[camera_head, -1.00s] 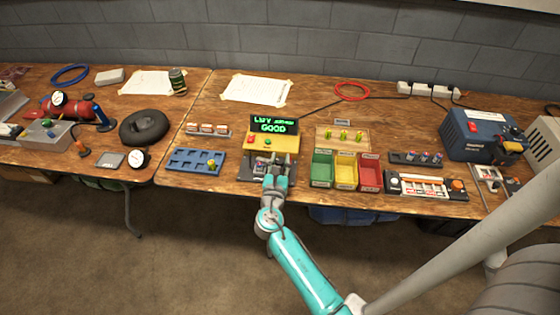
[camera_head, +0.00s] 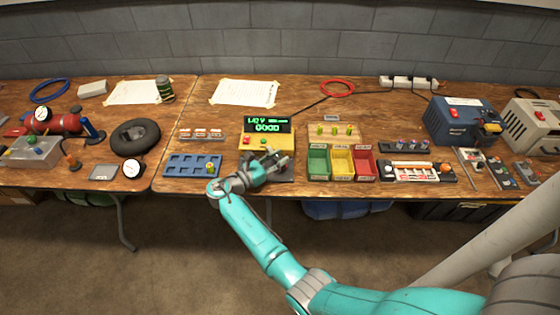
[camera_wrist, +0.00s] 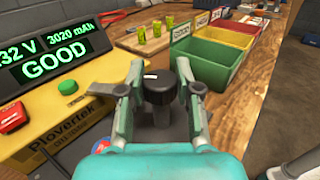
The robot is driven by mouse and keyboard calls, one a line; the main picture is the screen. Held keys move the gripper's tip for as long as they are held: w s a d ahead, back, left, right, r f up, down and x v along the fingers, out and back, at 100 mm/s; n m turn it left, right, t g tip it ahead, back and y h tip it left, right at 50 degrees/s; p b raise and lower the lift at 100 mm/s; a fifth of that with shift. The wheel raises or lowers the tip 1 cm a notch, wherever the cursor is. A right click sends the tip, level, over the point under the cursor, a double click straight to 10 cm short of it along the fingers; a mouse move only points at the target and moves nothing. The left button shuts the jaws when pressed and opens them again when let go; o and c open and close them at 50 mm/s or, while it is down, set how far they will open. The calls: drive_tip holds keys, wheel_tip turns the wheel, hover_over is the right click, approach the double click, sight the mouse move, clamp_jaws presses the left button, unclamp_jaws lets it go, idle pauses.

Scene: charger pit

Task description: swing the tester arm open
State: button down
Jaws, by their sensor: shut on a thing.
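The yellow tester (camera_head: 255,143) stands on the bench, with a black display (camera_head: 267,126) that reads GOOD in green. In the wrist view the tester (camera_wrist: 45,108) is at left, with its red button (camera_wrist: 12,117) and a display showing 3020 mAh and GOOD. A black knob (camera_wrist: 158,88), seemingly the tester arm's handle, stands between my fingers. My gripper (camera_wrist: 161,78) is shut on this knob. In the head view my gripper (camera_head: 277,167) is in front of the tester, pointing right. It hides the tester's lower front and most of the tester arm.
Green, yellow and red bins (camera_head: 342,163) stand close to the right of the tester. A wooden rack (camera_head: 334,141) with green cells is behind them. A blue tray (camera_head: 180,166) holding one cell lies to the left. The bench's front edge is just below my gripper.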

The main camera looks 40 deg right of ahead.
drive_tip(key=shift+m+g, duration=0.5)
drive_tip(key=shift+g, duration=0.6)
drive_tip(key=c, duration=0.8)
unclamp_jaws()
drive_tip(key=shift+o, duration=0.2)
drive_tip(key=v, duration=1.2)
drive_tip(key=shift+r, duration=0.2)
drive_tip(key=shift+c, duration=0.3)
